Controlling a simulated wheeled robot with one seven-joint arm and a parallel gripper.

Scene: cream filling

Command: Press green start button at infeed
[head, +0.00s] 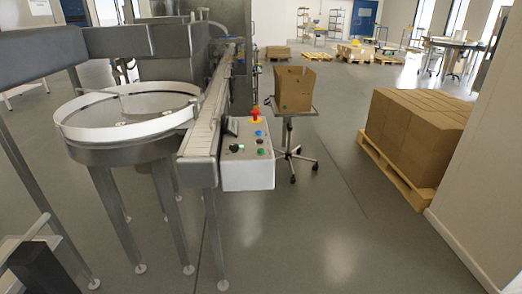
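A white control box (247,174) is mounted at the near end of the conveyor (207,112), beside the round infeed table (130,128). A small green button (261,152) sits low on the right side of its sloped face. Above it are a small dark control, a blue button (258,133) and a red mushroom button on a yellow base (255,115). A dark knob with a greenish spot (235,147) is on the panel's left. My gripper cannot be made out in this view, and nothing is seen touching the buttons.
A wheeled stand (289,111) with an open cardboard box (294,88) is just behind the control box. Stacked cartons (412,135) stand on a wooden pallet (395,170) at the right, near a white wall. The grey floor in front and between them is clear.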

